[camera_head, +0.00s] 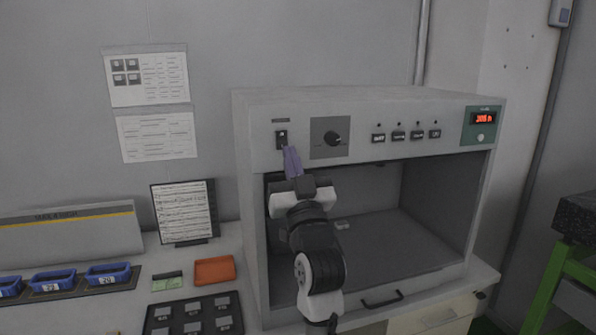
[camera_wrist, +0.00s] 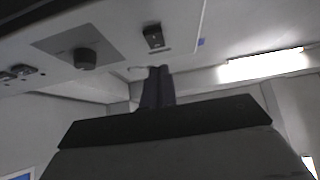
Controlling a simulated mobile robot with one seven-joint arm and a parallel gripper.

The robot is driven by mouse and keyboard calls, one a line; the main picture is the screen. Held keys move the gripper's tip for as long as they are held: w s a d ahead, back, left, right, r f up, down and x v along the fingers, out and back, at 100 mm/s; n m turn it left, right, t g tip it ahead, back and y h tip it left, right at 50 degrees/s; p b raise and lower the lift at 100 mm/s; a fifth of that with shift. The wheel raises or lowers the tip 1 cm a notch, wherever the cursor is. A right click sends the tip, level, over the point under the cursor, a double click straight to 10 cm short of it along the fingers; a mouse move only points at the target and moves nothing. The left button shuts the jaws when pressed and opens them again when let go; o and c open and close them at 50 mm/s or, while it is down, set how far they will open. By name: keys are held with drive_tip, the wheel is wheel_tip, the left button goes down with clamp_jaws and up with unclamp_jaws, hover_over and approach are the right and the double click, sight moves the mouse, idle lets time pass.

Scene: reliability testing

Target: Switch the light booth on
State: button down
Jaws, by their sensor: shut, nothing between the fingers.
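The light booth (camera_head: 360,100) is a grey box with an open, unlit front chamber. Its black rocker switch (camera_head: 281,139) sits at the left end of the top panel, under a small label. The switch also shows in the wrist view (camera_wrist: 154,38), near the top centre. My gripper (camera_head: 291,158) is shut and empty, with its purple-grey fingers pointing up just below the switch. In the wrist view the fingertips (camera_wrist: 158,72) appear below the switch with a visible gap in the picture. Whether they touch the panel cannot be told.
Right of the switch are a black knob (camera_head: 333,139), several small buttons (camera_head: 398,136) and a lit red display (camera_head: 484,118). Blue bins (camera_head: 108,274), an orange tray (camera_head: 214,270) and a document stand (camera_head: 185,212) are at the left. The booth chamber floor (camera_head: 410,240) looks mostly clear.

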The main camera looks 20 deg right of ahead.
sight(282, 144)
drive_tip(key=w, duration=0.1)
drive_tip(key=w+p, duration=0.1)
drive_tip(key=w, duration=0.1)
drive_tip(key=shift+w+f, duration=0.2)
drive_tip(key=shift+f, duration=0.15)
drive_tip(key=shift+f+b, duration=0.15)
drive_tip(key=shift+b, duration=0.2)
drive_tip(key=shift+w+t+b, duration=0.3)
drive_tip(key=shift+w+b, duration=0.05)
drive_tip(key=shift+b, duration=0.5)
